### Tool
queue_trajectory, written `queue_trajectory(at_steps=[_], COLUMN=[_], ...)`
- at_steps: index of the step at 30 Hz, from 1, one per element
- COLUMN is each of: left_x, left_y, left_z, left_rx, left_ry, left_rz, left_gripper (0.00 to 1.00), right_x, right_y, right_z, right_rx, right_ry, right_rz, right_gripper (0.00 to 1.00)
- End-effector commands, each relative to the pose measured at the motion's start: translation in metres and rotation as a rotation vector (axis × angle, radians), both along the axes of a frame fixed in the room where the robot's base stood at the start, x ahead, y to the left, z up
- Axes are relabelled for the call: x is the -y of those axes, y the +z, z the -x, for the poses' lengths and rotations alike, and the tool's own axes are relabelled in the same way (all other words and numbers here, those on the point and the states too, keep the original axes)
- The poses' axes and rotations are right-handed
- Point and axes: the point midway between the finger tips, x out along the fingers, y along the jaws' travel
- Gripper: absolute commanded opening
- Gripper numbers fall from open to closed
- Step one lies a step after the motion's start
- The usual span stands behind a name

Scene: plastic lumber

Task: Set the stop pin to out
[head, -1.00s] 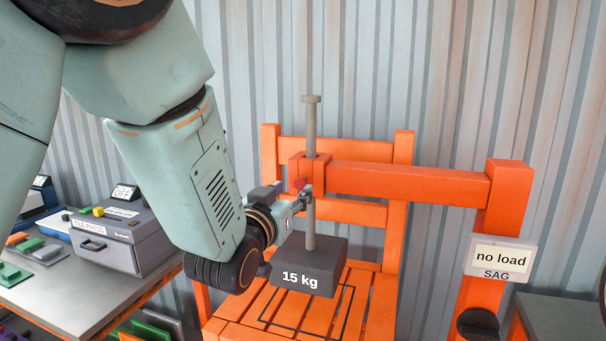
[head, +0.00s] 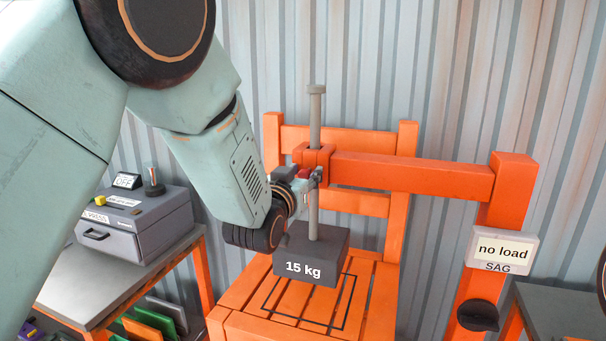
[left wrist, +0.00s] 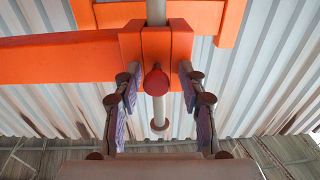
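The stop pin appears as a round red knob (left wrist: 156,82) on the front of the orange collar (left wrist: 130,42). In the head view the red knob (head: 304,173) is partly hidden by my gripper. A grey rod (head: 315,115) passes upright through the collar, with a dark 15 kg block (head: 312,262) at its lower end. My left gripper (head: 313,180) is at the collar. In the left wrist view its fingers (left wrist: 157,88) are spread on both sides of the knob, with gaps to it, so it is open and empty. My right gripper is not in view.
The block hangs above an orange slatted chair (head: 238,292). An orange beam (head: 410,174) runs right to a post (head: 510,205) carrying a "no load" sag display (head: 502,249). A table with a grey tile press (head: 150,228) stands left. Corrugated wall is behind.

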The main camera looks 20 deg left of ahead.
Motion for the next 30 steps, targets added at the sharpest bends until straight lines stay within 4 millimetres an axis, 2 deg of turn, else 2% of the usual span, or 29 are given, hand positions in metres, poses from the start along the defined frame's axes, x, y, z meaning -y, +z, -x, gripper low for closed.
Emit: queue_trajectory(at_steps=[2,13,30], left_x=[0.0000,0.0006,0.0001], left_y=[0.0000,0.0006,0.0017], left_z=[0.0001,0.0001,-0.0001], left_rx=[0.000,0.002,0.004], left_ry=[0.000,-0.002,0.000], left_rz=[0.000,-0.001,0.000], left_gripper=[0.32,0.00,0.00], right_x=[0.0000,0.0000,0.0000], right_y=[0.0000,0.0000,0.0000], right_z=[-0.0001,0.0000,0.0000], right_rx=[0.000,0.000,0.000], right_ry=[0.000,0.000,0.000], right_rz=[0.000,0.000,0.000], right_gripper=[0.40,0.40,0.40])
